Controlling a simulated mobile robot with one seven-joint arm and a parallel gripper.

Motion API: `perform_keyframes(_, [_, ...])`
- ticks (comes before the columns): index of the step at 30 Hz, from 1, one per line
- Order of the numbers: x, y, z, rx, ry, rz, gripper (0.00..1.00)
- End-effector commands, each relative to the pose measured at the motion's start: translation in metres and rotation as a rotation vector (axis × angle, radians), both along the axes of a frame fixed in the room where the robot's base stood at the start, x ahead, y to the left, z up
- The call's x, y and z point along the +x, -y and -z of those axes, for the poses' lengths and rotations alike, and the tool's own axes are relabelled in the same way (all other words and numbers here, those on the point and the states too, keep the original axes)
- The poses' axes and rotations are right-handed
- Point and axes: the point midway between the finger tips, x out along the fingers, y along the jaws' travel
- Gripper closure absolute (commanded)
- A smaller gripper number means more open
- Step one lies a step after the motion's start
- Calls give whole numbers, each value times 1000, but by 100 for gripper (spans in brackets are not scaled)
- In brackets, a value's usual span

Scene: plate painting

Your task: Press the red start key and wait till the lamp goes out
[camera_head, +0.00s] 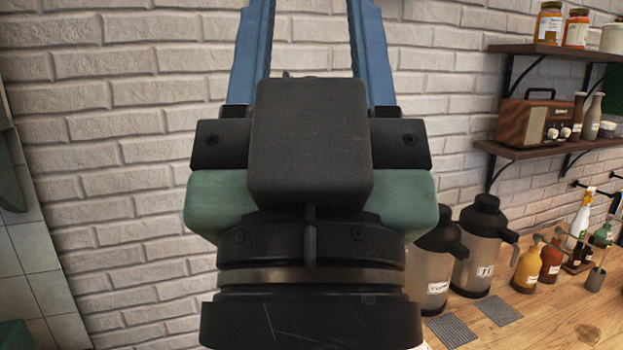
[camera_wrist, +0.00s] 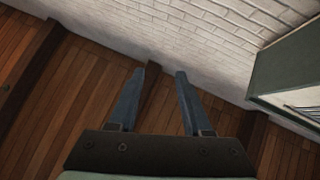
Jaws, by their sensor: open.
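My gripper (camera_wrist: 160,74) is open and empty, its two blue fingers apart, with wooden floor and white brick wall behind them in the wrist view. In the head view my gripper's body fills the middle, and its blue fingers point up and run out of the top edge. The red start key and the lamp are not seen in either view.
On the right, a wooden counter (camera_head: 610,318) carries two metal flasks (camera_head: 483,250) and several bottles (camera_head: 528,265). Above are wall shelves with jars (camera_head: 549,24) and a brown radio (camera_head: 534,121). A green-framed unit (camera_wrist: 288,66) stands at the wrist view's right.

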Motion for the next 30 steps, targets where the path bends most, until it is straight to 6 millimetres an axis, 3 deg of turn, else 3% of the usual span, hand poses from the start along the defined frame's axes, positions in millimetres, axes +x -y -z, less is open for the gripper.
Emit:
perform_keyframes(1, [0,0,0,0,-1,0,61])
perform_keyframes(8, [0,0,0,1,-1,-1,100])
perform_keyframes(30, [0,0,0,1,-1,-1,100])
